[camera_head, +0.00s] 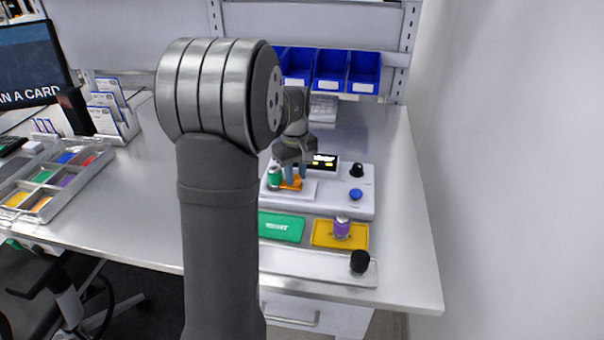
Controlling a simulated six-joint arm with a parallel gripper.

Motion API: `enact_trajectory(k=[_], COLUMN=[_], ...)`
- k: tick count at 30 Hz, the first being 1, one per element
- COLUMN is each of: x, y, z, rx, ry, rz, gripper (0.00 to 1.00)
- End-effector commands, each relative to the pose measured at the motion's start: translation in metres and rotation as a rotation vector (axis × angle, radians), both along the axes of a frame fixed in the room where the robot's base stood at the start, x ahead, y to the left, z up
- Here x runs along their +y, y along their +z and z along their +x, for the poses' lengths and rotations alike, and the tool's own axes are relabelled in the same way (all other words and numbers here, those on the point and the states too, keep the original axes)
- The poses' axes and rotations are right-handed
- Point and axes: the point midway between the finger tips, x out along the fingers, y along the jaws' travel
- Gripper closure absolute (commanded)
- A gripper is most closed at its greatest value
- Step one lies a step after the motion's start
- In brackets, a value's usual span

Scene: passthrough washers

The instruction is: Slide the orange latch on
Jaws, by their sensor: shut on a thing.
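The orange latch (290,185) is on the white device (335,196) towards the back of the table, on a pale plate at the device's left side. My gripper (294,174) reaches down onto it from above, with bluish fingertips shut on the latch. A green cylinder (274,177) stands upright just left of the latch. My arm's large grey links fill the middle of the view and hide part of the table and the device's left edge. The exact grip on the latch is too small to make out.
The device carries a lit display (324,161), a black knob (357,170) and a blue button (355,194). In front lie a green tray (281,226) and a yellow tray (326,240) with a purple cylinder (341,228). Blue bins (331,71) stand behind. The table's right side is clear.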

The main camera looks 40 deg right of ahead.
Motion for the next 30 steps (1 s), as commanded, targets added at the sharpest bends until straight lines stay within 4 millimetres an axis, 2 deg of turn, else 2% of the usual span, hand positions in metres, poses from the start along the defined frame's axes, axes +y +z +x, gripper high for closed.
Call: enact_trajectory(k=[4,5,8,16,20,23,30], x=[0.003,0.003,0.003,0.002,0.001,0.001,0.001], y=[0.0,0.0,0.0,0.0,0.008,0.023,0.08], z=[0.003,0.003,0.003,0.002,0.002,0.002,0.002], rx=[-0.006,-0.006,-0.006,-0.004,-0.006,-0.007,-0.008], ry=[0.001,0.001,0.001,0.0,0.0,0.0,0.0], rz=[0.004,0.004,0.004,0.003,0.001,0.0,-0.001], gripper=[1.0,0.72,0.53,0.52,0.52,0.52,0.52])
